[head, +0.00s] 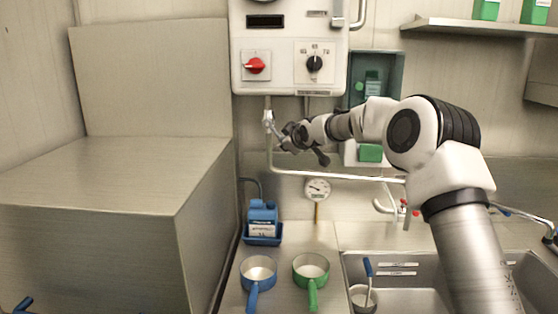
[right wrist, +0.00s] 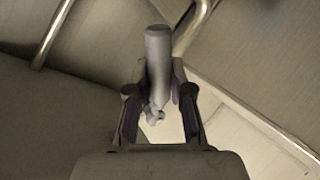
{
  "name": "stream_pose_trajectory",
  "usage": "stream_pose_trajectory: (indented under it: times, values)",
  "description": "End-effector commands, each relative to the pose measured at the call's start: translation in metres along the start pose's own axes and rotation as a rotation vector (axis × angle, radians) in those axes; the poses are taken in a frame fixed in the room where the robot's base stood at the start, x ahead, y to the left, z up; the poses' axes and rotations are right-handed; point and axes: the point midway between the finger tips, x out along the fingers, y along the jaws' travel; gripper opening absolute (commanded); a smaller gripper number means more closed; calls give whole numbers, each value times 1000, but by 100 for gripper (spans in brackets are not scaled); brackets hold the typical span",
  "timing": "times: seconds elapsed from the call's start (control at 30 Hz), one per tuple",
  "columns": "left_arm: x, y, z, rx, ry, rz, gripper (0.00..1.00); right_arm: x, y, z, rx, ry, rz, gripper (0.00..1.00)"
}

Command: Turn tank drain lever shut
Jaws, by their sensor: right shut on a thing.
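The white tank (head: 290,45) hangs on the wall, with a drain pipe and valve (head: 268,118) under its left part. My right gripper (head: 284,140) is at this valve, its arm reaching in from the right. In the right wrist view the right gripper (right wrist: 158,95) is shut on a grey rounded lever (right wrist: 158,50), which sticks out between the fingers. The head view shows the lever only small and partly behind the gripper, so its exact angle is hard to tell. My left gripper is not in view.
The tank front has a red knob (head: 254,65) and a black dial (head: 314,64). Below stand a blue jug (head: 262,215), a blue pan (head: 258,268), a green pan (head: 310,266) and a sink (head: 420,268). A horizontal pipe (head: 330,177) runs beneath my arm. A large metal box (head: 110,190) fills the left.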

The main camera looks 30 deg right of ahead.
Motion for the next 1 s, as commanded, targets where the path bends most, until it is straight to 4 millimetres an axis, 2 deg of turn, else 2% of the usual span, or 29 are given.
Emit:
stream_pose_trajectory:
  times: [0.03, 0.13, 0.6, 1.0]
  values:
    - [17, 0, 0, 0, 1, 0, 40, 2, -3, 5, -30, -14, 2, 0]
    - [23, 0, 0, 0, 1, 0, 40, -4, 5, 2, -99, -64, 1, 0]
    - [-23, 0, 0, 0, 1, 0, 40, -24, 36, -13, -450, -305, -2, 0]
    - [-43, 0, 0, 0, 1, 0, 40, -30, 44, -20, -611, -412, -1, 0]
